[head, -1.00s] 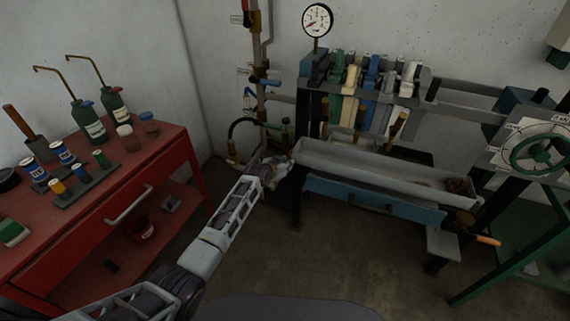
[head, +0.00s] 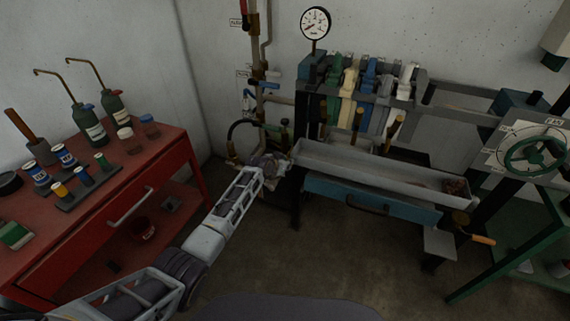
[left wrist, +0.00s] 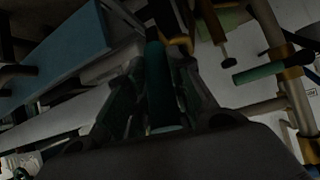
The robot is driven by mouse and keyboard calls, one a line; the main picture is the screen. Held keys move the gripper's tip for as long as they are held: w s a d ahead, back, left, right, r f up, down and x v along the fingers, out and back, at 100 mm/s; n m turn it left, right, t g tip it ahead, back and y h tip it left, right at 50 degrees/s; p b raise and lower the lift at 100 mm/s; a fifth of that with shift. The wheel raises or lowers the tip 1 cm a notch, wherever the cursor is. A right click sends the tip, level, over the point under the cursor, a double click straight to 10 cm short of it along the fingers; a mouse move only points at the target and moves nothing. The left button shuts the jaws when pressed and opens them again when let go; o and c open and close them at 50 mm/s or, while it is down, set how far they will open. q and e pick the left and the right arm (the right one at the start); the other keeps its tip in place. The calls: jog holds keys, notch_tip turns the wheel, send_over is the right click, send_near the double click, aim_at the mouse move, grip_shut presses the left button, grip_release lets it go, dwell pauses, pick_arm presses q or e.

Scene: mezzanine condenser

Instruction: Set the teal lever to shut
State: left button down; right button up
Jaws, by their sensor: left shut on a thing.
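The teal lever (left wrist: 157,85) shows in the left wrist view as a dark teal round handle running between my fingers. My left gripper (left wrist: 160,75) is shut on it. In the head view my left gripper (head: 270,162) is low beside the wall pipes, left of the grey trough, and its fingers and the held lever are hard to make out. A second green-teal handle (left wrist: 262,72) on a brass fitting shows at the right of the left wrist view, apart from my fingers. My right gripper is not in view.
The grey trough (head: 375,168) with a blue drawer (head: 370,200) stands just right of my gripper. Vertical pipes (head: 260,100) and a dark hose (head: 238,124) are close behind it. A red workbench (head: 160,165) with bottles stands at the left. The floor between is clear.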

pick_arm(q)
jog(key=c, duration=1.7)
grip_release()
jog(key=o, duration=0.4)
jog(key=shift+o, duration=0.2)
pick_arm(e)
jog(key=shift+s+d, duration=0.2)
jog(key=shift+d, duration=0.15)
pick_arm(q)
jog(key=shift+s+a+r, duration=0.1)
jog(key=shift+s+r, duration=0.05)
jog(key=shift+s+a+r, duration=0.2)
jog(key=shift+s+r, duration=0.1)
jog(key=shift+s, duration=0.1)
jog(key=v, duration=1)
jog(key=shift+s, duration=0.2)
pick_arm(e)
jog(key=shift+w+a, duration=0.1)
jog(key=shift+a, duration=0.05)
